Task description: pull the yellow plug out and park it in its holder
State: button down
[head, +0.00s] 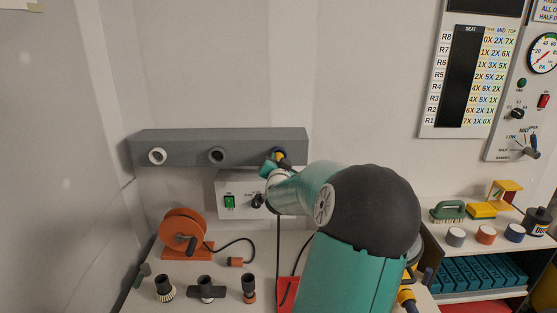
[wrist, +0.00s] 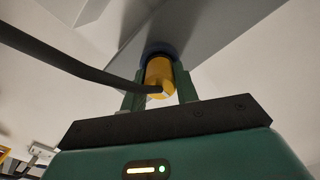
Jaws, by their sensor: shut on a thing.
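The yellow plug (wrist: 160,73) sits between the two green fingers of my gripper (wrist: 160,82) in the wrist view. Its front end meets a dark blue ring (wrist: 158,48) at the grey bar, and I see no clear gap there. A black cable runs from the plug to the left. In the head view, a small part of the yellow plug (head: 281,156) shows at the right end of the grey bar (head: 187,142). My gripper (head: 272,166) is there too, partly hidden by my arm. I cannot tell which thing is the plug's holder.
The bar's other two round ports (head: 157,156) look empty. Below are a white switch box (head: 230,183), an orange cable reel (head: 183,230) and several loose fittings (head: 206,288) on the bench. A shelf at right holds a brush (head: 448,211) and blue racks (head: 475,274). My arm hides the middle.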

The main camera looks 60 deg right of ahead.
jog(key=shift+v, duration=1.85)
jog(key=shift+s+a, duration=0.15)
jog(key=shift+a, duration=0.15)
jog(key=shift+s+a, duration=0.2)
jog(key=shift+a, duration=0.1)
jog(key=shift+a, duration=0.1)
